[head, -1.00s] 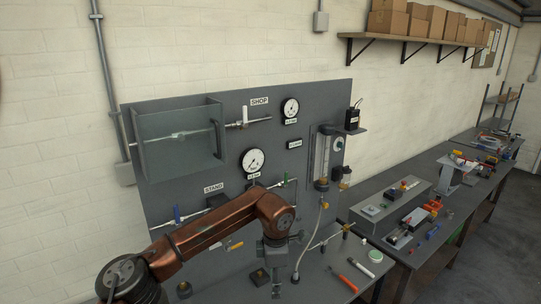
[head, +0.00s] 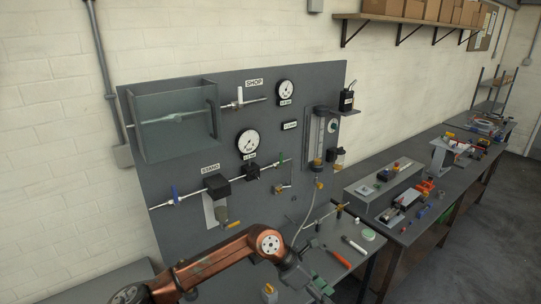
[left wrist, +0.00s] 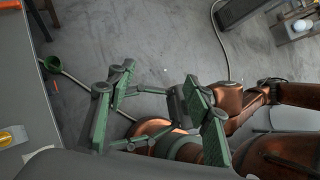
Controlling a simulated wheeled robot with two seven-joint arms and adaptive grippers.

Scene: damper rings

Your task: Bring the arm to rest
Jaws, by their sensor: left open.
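My left arm comes in from the lower left in the head view, copper coloured. Its left gripper (head: 318,268) is at the bottom centre, low in front of the panel and beside the bench top. In the left wrist view the green fingers of the left gripper (left wrist: 160,82) are spread apart, with nothing between them. Bare concrete floor shows past them. My right gripper is not seen in the head view.
The grey panel (head: 270,150) carries gauges, valves and a clear box (head: 176,122). The bench (head: 405,230) to the right holds a red-handled tool (head: 340,258) and several small parts. A green funnel-like piece (left wrist: 53,64) shows near the bench edge in the wrist view.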

